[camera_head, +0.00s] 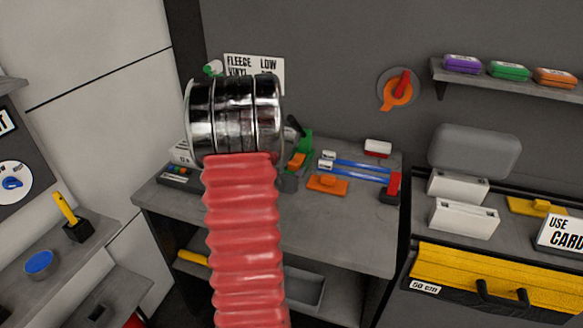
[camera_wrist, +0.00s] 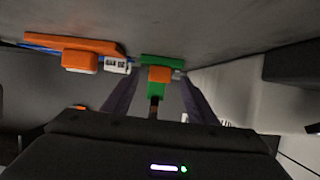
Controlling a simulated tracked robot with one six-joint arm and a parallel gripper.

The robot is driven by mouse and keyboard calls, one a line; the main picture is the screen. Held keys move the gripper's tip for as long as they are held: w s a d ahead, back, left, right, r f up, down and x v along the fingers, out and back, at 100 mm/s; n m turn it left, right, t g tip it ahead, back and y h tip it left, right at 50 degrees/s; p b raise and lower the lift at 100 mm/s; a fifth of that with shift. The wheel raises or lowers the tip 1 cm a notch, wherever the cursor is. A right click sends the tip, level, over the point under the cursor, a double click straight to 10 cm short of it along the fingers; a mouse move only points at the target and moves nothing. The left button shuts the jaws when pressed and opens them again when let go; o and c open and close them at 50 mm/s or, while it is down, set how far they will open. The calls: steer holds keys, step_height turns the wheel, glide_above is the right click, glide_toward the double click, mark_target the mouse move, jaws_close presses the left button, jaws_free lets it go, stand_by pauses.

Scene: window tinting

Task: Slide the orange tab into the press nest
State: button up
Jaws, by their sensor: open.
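A small orange piece (camera_wrist: 160,74) sits against a green fixture (camera_wrist: 160,90) in the wrist view, between the two dark fingers of my gripper (camera_wrist: 160,80). The fingers are open, with one on each side; I cannot tell whether they touch anything. In the head view the small orange piece (camera_head: 297,160) is beside the green fixture (camera_head: 306,142) on the bench. A larger orange plate with a raised block (camera_head: 327,184) lies nearby, and it also shows in the wrist view (camera_wrist: 80,47). I cannot make out the nest itself. My chrome wrist and red sleeve hide most of my gripper.
Blue rails (camera_head: 360,167) with white blocks at one end and a red-and-black piece (camera_head: 391,187) lie right of the orange plate. A red-and-white block (camera_head: 378,148) stands behind. The grey bench front (camera_head: 310,235) is clear. A yellow-fronted station (camera_head: 490,275) stands at right.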

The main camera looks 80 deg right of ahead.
steer(key=v, duration=0.9)
steer(key=shift+r, duration=0.4)
steer(key=shift+w, duration=0.1)
stand_by(0.6)
